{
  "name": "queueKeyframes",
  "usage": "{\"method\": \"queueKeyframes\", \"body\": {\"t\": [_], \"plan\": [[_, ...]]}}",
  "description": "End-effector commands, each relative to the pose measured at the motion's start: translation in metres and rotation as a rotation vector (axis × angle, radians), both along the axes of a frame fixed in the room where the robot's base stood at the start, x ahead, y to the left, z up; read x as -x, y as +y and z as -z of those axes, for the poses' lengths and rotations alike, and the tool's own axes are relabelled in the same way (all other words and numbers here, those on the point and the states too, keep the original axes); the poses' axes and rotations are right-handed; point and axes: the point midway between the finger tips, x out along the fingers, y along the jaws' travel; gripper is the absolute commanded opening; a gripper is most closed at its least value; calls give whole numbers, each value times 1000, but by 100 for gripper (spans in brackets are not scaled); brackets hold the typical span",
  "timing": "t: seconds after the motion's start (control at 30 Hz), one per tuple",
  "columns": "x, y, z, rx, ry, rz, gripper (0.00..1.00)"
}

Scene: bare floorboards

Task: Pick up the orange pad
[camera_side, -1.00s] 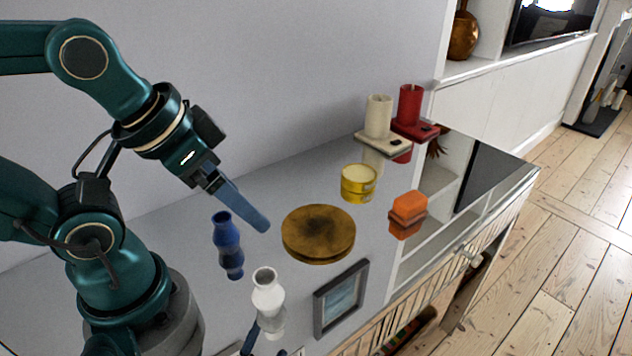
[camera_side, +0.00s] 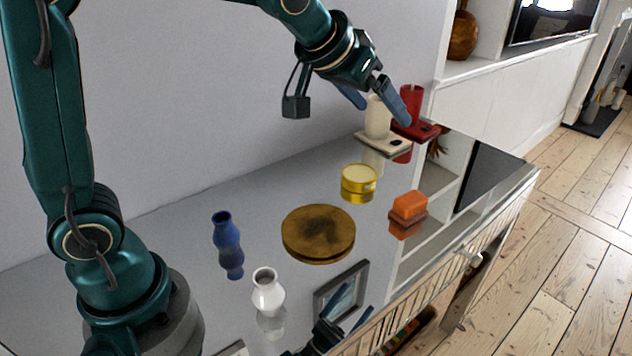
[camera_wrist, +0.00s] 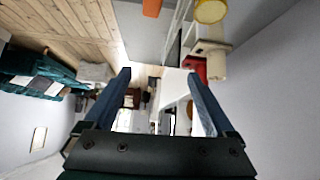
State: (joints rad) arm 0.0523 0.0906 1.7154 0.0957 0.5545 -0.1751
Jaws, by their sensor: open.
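The orange pad (camera_side: 408,206) is a small orange block near the right part of the glossy grey top, with its reflection below it. In the wrist view the orange pad (camera_wrist: 152,8) shows at the top edge, partly cut off. My gripper (camera_side: 375,102) is open and empty, high above the top near the candles, up and to the left of the pad in the side view. Its two blue fingers (camera_wrist: 160,75) are spread wide in the wrist view, with nothing between them close by.
A yellow tin (camera_side: 358,184) stands left of the pad. Behind are a cream candle (camera_side: 377,120) and a red candle (camera_side: 411,101) on holders. A round brown board (camera_side: 318,232), blue vase (camera_side: 228,246), white vase (camera_side: 267,293) and picture frame (camera_side: 341,290) stand further left and nearer.

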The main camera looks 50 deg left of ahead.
Motion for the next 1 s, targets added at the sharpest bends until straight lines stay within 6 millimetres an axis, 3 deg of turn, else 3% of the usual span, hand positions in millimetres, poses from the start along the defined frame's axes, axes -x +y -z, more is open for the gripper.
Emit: {"method": "queueKeyframes", "body": {"t": [0.1,0.23,0.37,0.5,0.73,1.0], "plan": [[-35,-7,27,-2,20,11,90],[-65,-15,64,-5,51,21,90],[-81,-22,107,-13,100,36,90],[-82,-26,146,-21,166,48,90],[-79,-28,174,-25,216,53,90],[-94,-28,197,-25,216,52,90]]}}
